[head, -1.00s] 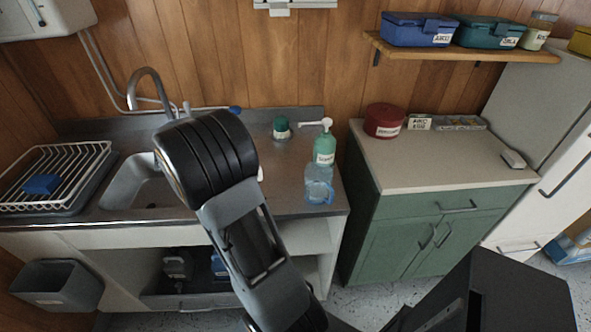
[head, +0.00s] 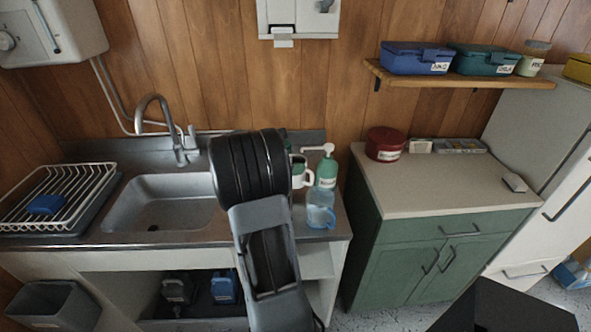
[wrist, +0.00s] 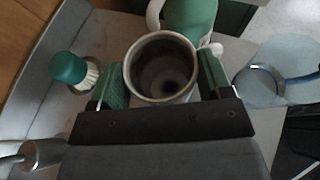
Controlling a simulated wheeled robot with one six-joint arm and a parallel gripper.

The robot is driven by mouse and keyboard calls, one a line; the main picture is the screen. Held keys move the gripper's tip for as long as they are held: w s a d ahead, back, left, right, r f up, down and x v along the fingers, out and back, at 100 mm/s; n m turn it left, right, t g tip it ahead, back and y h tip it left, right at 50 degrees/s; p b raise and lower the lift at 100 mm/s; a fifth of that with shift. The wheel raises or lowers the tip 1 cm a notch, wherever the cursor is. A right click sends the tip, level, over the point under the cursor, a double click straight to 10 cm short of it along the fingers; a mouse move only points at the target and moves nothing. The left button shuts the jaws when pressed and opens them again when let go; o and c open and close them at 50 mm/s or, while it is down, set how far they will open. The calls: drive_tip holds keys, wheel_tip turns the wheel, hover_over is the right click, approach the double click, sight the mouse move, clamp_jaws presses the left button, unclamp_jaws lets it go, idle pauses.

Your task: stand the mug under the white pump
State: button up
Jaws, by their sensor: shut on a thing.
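The white mug (wrist: 163,68) is between the green-padded fingers of my gripper (wrist: 160,88) in the wrist view. The gripper is shut on it, and its open top and dark inside face the camera. In the head view, the mug (head: 298,171) shows just right of my arm, which hides my fingers. The green bottle (head: 327,170) with the white pump (head: 318,149) stands on the counter right of the mug, its spout pointing left. In the wrist view, the green bottle (wrist: 192,17) is just beyond the mug. I cannot tell whether the mug touches the counter.
A clear blue jug (head: 320,211) stands in front of the bottle. A green brush (wrist: 70,68) stands left of my gripper in the wrist view. The sink (head: 160,205) and dish rack (head: 78,183) lie left. A green cabinet (head: 425,240) stands right, beyond a gap.

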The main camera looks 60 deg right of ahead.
drive_tip(key=shift+s+d, duration=0.15)
drive_tip(key=shift+d, duration=0.1)
drive_tip(key=f, duration=0.2)
drive_tip(key=shift+s+d+f, duration=0.15)
drive_tip(key=shift+d+f, duration=0.2)
drive_tip(key=shift+f, duration=0.35)
drive_tip(key=shift+f, duration=0.1)
drive_tip(key=shift+f, duration=0.15)
drive_tip(key=o, duration=1.4)
